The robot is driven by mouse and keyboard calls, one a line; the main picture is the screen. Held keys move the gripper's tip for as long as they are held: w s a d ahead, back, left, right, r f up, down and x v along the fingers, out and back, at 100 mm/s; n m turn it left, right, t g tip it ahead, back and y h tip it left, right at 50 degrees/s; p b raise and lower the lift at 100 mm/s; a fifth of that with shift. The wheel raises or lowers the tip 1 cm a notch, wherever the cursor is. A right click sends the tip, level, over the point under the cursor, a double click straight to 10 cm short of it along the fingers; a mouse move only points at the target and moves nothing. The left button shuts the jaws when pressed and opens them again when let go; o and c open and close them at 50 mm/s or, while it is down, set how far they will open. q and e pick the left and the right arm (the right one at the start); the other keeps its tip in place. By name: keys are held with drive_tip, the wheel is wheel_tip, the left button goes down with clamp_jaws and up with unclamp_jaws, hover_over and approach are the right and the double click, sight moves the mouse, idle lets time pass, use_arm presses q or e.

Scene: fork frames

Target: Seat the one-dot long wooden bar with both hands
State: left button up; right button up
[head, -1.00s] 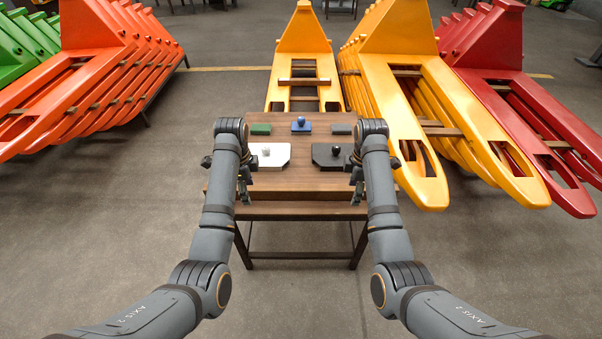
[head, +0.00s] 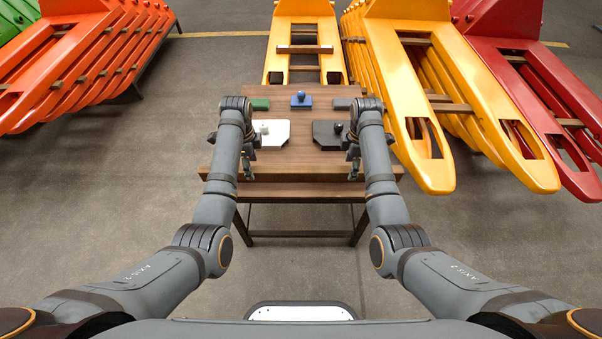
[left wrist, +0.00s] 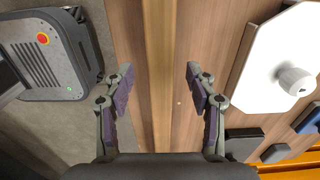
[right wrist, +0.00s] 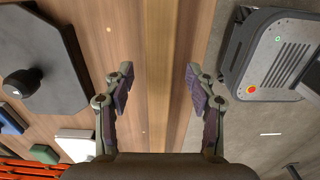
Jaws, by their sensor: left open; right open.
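Both wrist views show a paler wooden strip along the table's front edge, in the left wrist view (left wrist: 158,80) and the right wrist view (right wrist: 168,80). I cannot tell whether it is a loose bar or part of the table, and no dot marking is clear. My left gripper (head: 248,172) is open and empty over the table's front left; its fingers show apart in the left wrist view (left wrist: 160,72). My right gripper (head: 353,170) is open and empty over the front right, also apart in the right wrist view (right wrist: 158,72). A wooden crossbar (head: 305,49) lies across the middle yellow fork frame (head: 277,60).
The wooden table (head: 300,168) carries a white plate with a knob (head: 270,137), a black plate with a knob (head: 326,142), a blue block (head: 301,102), a green block (head: 260,104) and a grey block (head: 343,104). Orange (head: 85,70), yellow and red frames stand around.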

use_arm(q)
drive_tip(key=shift+f, duration=2.25)
use_arm(e)
drive_tip(key=shift+f, duration=2.3)
use_arm(q)
drive_tip(key=c, duration=1.2)
use_arm(e)
drive_tip(key=c, duration=1.2)
use_arm(q)
drive_tip(key=shift+w+r, duration=0.1)
use_arm(e)
drive_tip(key=shift+w+r, duration=0.1)
